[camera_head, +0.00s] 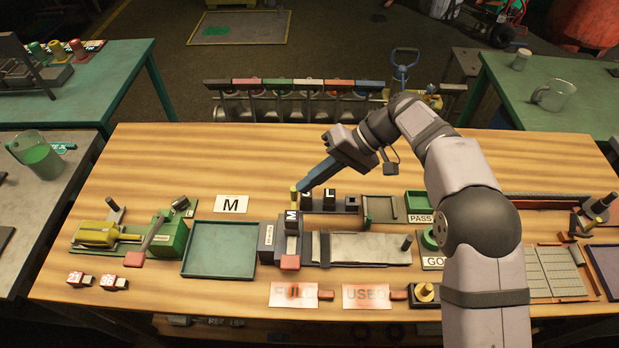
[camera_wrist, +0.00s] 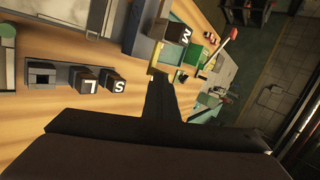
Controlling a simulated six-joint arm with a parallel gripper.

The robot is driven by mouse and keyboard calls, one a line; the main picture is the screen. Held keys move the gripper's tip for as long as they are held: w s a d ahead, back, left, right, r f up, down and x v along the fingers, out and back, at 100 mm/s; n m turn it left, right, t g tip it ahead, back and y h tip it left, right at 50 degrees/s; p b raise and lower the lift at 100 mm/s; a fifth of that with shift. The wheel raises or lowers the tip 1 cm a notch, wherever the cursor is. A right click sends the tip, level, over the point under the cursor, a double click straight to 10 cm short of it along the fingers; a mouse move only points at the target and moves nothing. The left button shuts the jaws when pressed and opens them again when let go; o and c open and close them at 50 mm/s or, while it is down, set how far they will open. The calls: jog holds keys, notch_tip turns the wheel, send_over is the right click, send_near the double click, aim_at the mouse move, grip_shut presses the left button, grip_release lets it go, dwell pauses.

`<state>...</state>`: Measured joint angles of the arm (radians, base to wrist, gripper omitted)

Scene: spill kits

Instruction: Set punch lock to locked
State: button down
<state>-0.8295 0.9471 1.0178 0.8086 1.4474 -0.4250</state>
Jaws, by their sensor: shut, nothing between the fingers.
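The punch station (camera_head: 268,236) is a dark upright housing at the middle of the wooden bench. A block marked M (camera_head: 292,215) sits at its top, and a red-ended lever (camera_head: 290,262) is at its front. M also shows in the wrist view (camera_wrist: 178,32). A small yellow piece (camera_head: 293,192) stands behind the M block, beside my fingertips. No part is labelled as the lock, so I cannot tell which it is or its setting. My gripper (camera_head: 299,189) is shut and empty, pointing down-left just above the station's back; contact is unclear.
A rack with dark letter blocks (camera_head: 330,203) stands close to the right of my gripper. A grey slab (camera_head: 371,248) lies right of the station, with a green tray (camera_head: 219,249) to its left. A green clamp-like device (camera_head: 170,235) stands farther left. Bare wood lies behind.

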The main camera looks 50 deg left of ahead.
jog(key=shift+s, duration=0.1)
jog(key=b+v, duration=0.1)
jog(key=v, duration=0.6)
jog(key=shift+b, duration=0.35)
jog(key=shift+d, duration=0.1)
jog(key=w+d+f+m+t, duration=0.1)
jog(key=w+d+m+t, duration=0.15)
jog(key=d, duration=0.55)
jog(key=w+d+f+m+t+h, duration=0.1)
jog(key=w+d+f+m, duration=0.1)
jog(key=w+d, duration=0.35)
jog(key=w+d+f+m+t, duration=0.1)
jog(key=d+m+t, duration=0.15)
jog(key=d, duration=0.65)
jog(key=s+d+f+m+h, duration=0.1)
jog(key=s+d, duration=0.3)
jog(key=d, duration=0.4)
jog(key=s+d+f+m+t+h, duration=0.1)
jog(key=s+d+f, duration=0.3)
jog(key=d, duration=0.4)
jog(key=s+d+f+m+t+h, duration=0.1)
jog(key=s+d+f+m, duration=0.1)
jog(key=s+d, duration=0.3)
jog(key=d, duration=0.4)
jog(key=shift+f+m+h, duration=0.25)
jog(key=shift+m+h, duration=0.15)
